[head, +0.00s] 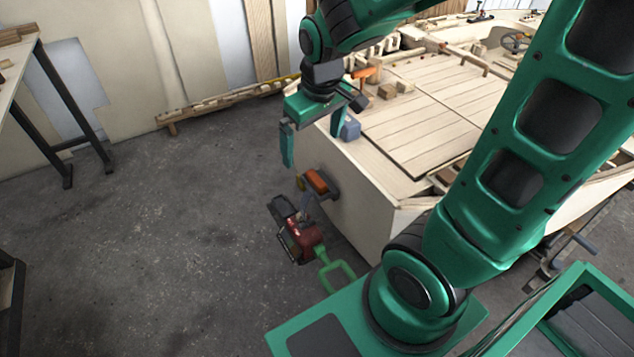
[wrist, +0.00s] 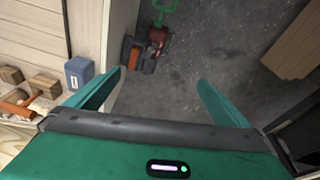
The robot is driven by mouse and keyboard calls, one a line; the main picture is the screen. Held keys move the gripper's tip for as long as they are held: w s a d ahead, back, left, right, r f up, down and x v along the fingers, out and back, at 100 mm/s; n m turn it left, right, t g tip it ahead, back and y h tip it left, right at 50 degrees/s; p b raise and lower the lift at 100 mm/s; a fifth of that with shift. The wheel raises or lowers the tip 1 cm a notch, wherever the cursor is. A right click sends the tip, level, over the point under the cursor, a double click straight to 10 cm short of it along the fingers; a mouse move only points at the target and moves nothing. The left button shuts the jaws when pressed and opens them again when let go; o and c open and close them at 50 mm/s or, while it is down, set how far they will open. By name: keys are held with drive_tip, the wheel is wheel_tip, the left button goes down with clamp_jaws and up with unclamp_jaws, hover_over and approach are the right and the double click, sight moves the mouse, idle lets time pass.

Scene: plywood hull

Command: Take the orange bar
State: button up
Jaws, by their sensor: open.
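The orange bar (head: 317,181) is a short, rounded block on a dark bracket at the side of the pale plywood hull (head: 355,190). In the wrist view the orange bar (wrist: 134,53) shows beyond the fingers, near the left fingertip in the picture. My gripper (head: 313,138) is open, above the bar and close to the hull's corner. In the wrist view my gripper (wrist: 157,82) has its two green fingers wide apart with nothing between them but floor. The bar appears apart from the fingers.
A red machine (head: 305,240) with a green looped handle (head: 338,276) is below the bar. On the hull's top are a blue block (head: 350,129), an orange-handled piece (head: 364,73) and wood blocks (head: 388,91). Grey floor (head: 150,240) is clear at left.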

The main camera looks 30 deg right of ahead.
drive_tip(key=w+a+f+n+g+h, duration=0.1)
drive_tip(key=w+a+f+n+g, duration=0.2)
drive_tip(key=f, duration=0.4)
drive_tip(key=n+t+h, duration=0.3)
drive_tip(key=n+h, duration=0.8)
drive_tip(key=n, duration=0.4)
approach(315, 178)
drive_tip(key=x, duration=0.8)
drive_tip(key=shift+d+f, duration=0.1)
drive_tip(key=shift+d, duration=0.2)
drive_tip(key=c, duration=1.2)
